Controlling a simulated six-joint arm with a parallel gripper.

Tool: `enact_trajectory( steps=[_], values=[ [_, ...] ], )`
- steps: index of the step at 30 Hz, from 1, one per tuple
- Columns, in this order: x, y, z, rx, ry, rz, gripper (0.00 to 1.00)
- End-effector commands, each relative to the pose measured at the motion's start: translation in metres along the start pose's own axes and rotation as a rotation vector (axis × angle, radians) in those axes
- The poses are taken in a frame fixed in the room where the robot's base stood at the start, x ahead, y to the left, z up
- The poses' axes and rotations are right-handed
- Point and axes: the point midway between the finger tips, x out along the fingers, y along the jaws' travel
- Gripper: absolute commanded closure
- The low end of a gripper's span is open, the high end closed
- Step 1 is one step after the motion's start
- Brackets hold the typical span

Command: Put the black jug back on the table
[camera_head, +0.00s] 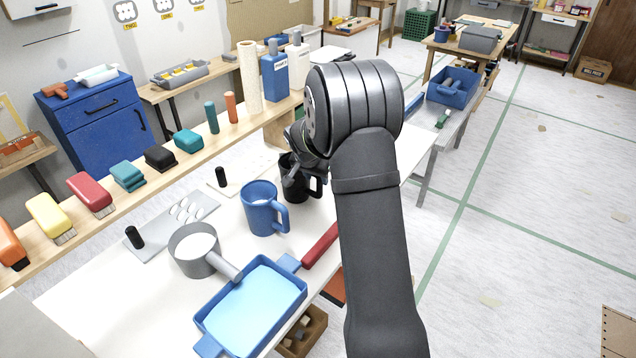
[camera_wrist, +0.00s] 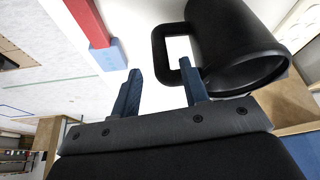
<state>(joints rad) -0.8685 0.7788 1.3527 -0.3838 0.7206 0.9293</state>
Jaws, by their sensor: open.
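The black jug (camera_head: 299,190) appears to stand upright on the white table (camera_head: 95,299), just behind the blue jug, partly hidden by my arm in the head view. In the wrist view the black jug (camera_wrist: 235,38) fills the upper right, with its squared handle (camera_wrist: 159,55) towards the middle. My gripper (camera_wrist: 161,82) is open, its two fingers apart at the handle. One finger overlaps the lower part of the handle in the picture; I cannot tell whether it touches. In the head view my gripper (camera_head: 291,175) is beside the jug, its fingers mostly hidden.
A blue jug (camera_head: 263,215), a grey pan (camera_head: 192,250) and a blue tray (camera_head: 250,303) stand close in front. A red handle (camera_head: 321,246) lies to the right. Bottles (camera_head: 275,75) and a row of brushes (camera_head: 90,195) line the wooden shelf behind.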

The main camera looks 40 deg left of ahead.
Motion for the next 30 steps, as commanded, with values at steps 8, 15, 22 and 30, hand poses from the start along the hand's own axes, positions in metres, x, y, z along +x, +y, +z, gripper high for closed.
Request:
enact_trajectory(
  steps=[8,15,22,30],
  values=[
    [-0.054,0.0,0.0,0.001,0.001,-0.001,0.59],
    [-0.074,0.0,0.0,0.001,0.0,0.001,0.59],
    [-0.075,0.0,0.0,0.0,-0.001,0.001,0.59],
    [-0.066,0.0,0.001,0.0,-0.002,0.002,0.59]
  ],
)
